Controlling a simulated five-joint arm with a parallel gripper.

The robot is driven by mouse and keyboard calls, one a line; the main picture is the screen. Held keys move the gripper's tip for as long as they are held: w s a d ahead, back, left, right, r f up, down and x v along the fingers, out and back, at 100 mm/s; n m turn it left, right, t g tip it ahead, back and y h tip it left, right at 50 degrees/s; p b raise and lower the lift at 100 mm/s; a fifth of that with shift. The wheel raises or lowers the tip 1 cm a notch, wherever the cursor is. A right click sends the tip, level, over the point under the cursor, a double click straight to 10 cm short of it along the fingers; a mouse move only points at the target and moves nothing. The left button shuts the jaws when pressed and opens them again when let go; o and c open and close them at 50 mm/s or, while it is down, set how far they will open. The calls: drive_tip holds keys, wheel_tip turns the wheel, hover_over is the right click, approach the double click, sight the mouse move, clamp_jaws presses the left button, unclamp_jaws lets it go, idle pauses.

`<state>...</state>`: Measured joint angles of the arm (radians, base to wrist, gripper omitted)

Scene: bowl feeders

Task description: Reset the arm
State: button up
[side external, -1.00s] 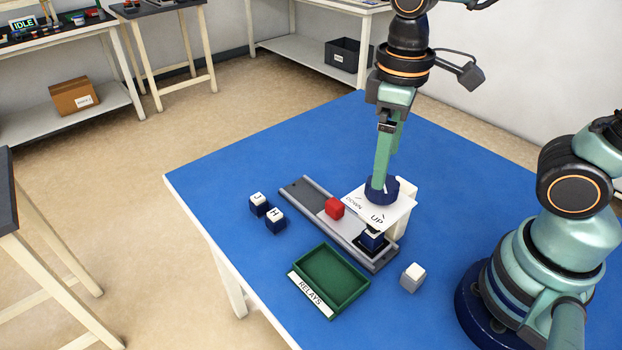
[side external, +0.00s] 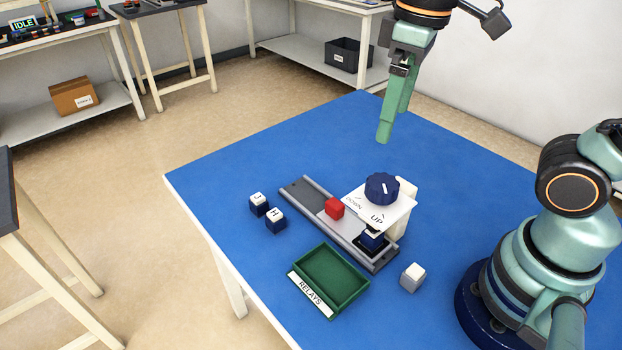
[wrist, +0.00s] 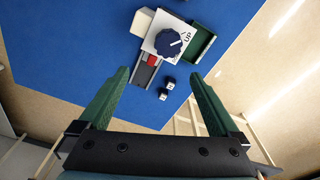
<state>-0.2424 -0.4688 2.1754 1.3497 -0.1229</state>
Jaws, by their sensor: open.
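My gripper (side external: 394,120) is open and empty, raised well above the blue table. In the wrist view its two green fingers (wrist: 157,95) stand wide apart with nothing between them. A dark blue knob (side external: 382,188) sits on a white plate (side external: 402,212) marked UP and DOWN; it also shows in the wrist view (wrist: 168,43). The knob's white line points between the two labels in the side view, and I cannot tell its exact setting. My gripper is clear of the knob.
Two lettered blocks (side external: 275,219) stand left. A green RELAYS tray (side external: 359,291) and a grey-white block (side external: 412,277) are in front.

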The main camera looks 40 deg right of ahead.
drive_tip(key=w+d+f+m+t, duration=0.2)
drive_tip(key=d+m+t, duration=0.2)
drive_tip(key=d, duration=0.2)
drive_tip(key=shift+w+d+f+t, duration=0.2)
drive_tip(key=shift+w+t, duration=0.1)
drive_tip(key=shift+w, duration=0.05)
